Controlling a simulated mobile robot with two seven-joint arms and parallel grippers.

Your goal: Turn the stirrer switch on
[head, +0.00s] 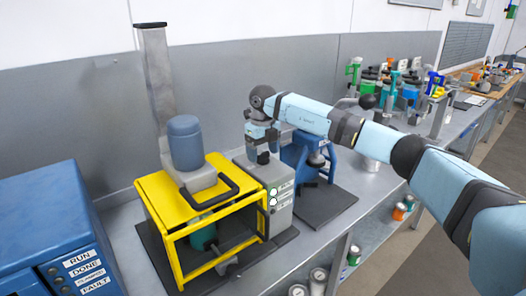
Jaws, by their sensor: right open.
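The stirrer stands left of centre in the head view, with a blue-grey motor (186,143) on a tall grey column and a yellow guard frame (168,205) around a teal vessel (203,238). Beside it on the right is a grey control box (281,213) with white labels and small round green-and-white parts on its front. I cannot make out the switch itself. My right gripper (263,158) is open and points down at the top of the control box; I cannot tell whether it touches. My left gripper is not in view.
A blue cabinet (38,215) with RUN, DONE and FAULT labels is at the left. A blue stand (300,158) is just behind my right gripper. More stirring equipment (408,95) crowds the bench further right. Bare bench (352,170) shows right of the blue stand.

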